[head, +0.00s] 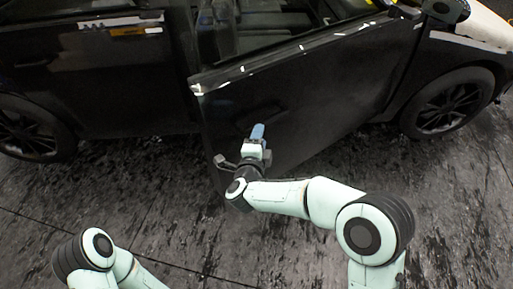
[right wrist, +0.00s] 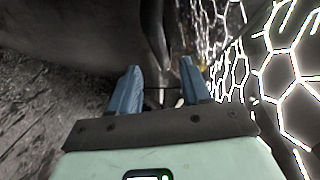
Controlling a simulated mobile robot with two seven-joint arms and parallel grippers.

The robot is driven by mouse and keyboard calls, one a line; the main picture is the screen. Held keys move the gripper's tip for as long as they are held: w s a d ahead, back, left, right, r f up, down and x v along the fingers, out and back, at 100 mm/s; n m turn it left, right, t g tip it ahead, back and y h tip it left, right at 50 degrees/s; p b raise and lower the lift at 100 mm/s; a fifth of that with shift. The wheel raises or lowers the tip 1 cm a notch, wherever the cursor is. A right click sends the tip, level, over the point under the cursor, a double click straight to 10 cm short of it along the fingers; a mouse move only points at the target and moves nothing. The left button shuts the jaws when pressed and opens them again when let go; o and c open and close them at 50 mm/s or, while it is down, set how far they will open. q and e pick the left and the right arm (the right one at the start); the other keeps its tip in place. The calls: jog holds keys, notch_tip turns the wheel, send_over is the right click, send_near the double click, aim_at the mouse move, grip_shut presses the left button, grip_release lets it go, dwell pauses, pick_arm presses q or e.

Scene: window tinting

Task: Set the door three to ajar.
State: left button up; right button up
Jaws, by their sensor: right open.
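A black car door (head: 330,95) stands partly open in the head view, its free edge at the left swung out from the body and its far end at the right. No number shows on it, so I cannot tell whether it is door three. My right gripper (head: 258,130) is in front of its outer panel, near the free edge. Contact is not clear. In the right wrist view the two blue fingers of my right gripper (right wrist: 160,68) are apart, with nothing clearly held between them. My left gripper is out of view; only part of the left arm shows.
Another black door (head: 85,85) to the left looks closed. Wheels stand at left (head: 28,130) and right (head: 447,108). The dark, mottled floor (head: 150,200) in front of the car is clear. Bright hexagonal lines (right wrist: 285,60) show in the right wrist view.

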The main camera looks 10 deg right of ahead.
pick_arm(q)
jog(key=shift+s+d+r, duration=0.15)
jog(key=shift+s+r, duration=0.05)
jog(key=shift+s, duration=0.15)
pick_arm(e)
jog(key=v, duration=0.5)
jog(key=shift+s, duration=0.2)
